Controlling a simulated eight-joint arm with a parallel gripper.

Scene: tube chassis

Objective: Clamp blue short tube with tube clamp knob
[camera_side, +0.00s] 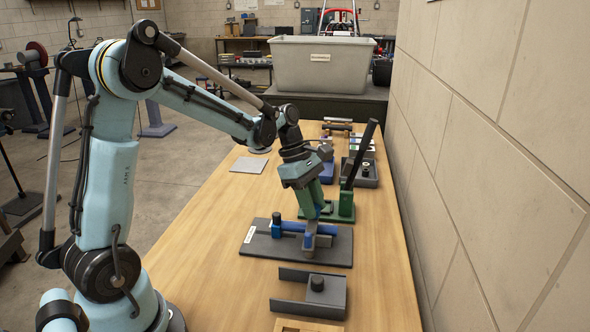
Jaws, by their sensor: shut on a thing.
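The blue short tube (293,227) lies roughly level over a dark grey base plate (262,250), its left end beside the dark upright tube clamp knob (277,218). Under the knob is a blue clamp block (276,232). My gripper (312,235) reaches down from above, slightly tilted, and is shut on the tube near its right part. A grey finger covers part of the tube in front. The far finger is hidden. I cannot tell whether the tube rests fully in the clamp. Nothing of mine touches the knob.
A grey channel fixture with a dark knob (318,285) stands nearer on the bench. A green toggle press with a tall black lever (360,155) stands just behind the plate. A wall (490,150) closes the right. The wooden bench (215,235) is clear to the left.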

